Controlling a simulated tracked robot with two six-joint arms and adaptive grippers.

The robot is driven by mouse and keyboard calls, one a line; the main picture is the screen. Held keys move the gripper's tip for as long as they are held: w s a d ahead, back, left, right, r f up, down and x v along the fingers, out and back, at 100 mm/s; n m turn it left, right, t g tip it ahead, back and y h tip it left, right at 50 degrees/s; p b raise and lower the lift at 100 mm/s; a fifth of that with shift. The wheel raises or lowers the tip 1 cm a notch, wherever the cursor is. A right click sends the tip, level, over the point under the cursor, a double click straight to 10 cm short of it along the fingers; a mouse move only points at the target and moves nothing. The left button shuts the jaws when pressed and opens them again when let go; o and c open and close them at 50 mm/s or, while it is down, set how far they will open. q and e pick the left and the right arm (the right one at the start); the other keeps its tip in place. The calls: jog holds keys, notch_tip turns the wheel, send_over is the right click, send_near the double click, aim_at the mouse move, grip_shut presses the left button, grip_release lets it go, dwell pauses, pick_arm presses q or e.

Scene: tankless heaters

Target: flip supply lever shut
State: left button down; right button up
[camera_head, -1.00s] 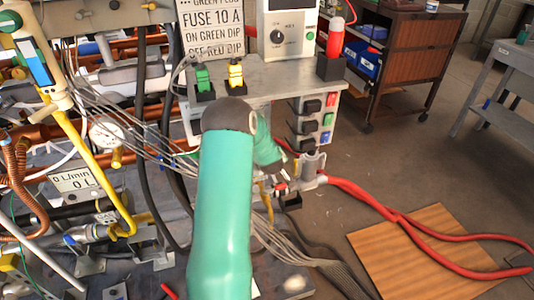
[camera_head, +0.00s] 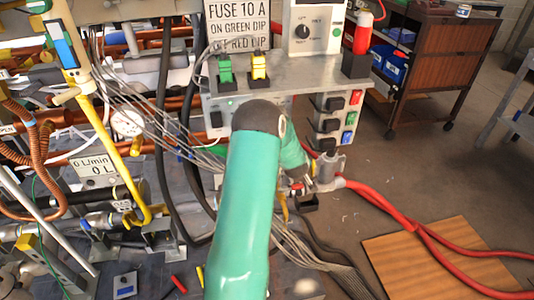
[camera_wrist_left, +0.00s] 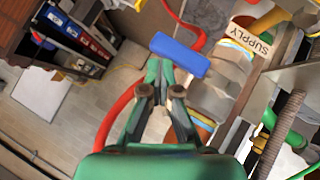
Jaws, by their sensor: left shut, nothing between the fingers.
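In the left wrist view the blue supply lever (camera_wrist_left: 180,54) lies just beyond my left gripper (camera_wrist_left: 160,66). Its handle runs across the picture from upper left to right, toward a metal valve body (camera_wrist_left: 218,94). My left gripper is green, shut and empty. Its fingertips meet at the lever's near edge; I cannot tell whether they touch it. In the head view my left arm's teal link covers the middle, and the gripper and lever are not clearly visible behind it. My right gripper is in neither view.
A red hose (camera_head: 380,194) runs right over a wooden board (camera_head: 450,255) on the floor. A panel with coloured switches (camera_head: 333,122) stands right of my arm. Pipes, cables and a gauge (camera_head: 127,123) crowd the left. Open floor lies at the right.

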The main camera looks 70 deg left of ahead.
pick_arm(q)
jog(key=shift+d+f, duration=0.3)
jog(key=d+r+p, duration=0.5)
jog(key=d+r, duration=0.1)
jog(key=r, duration=0.1)
jog(key=shift+s+d+r, duration=0.2)
jog(key=shift+d+r, duration=0.05)
jog(key=shift+r, duration=0.05)
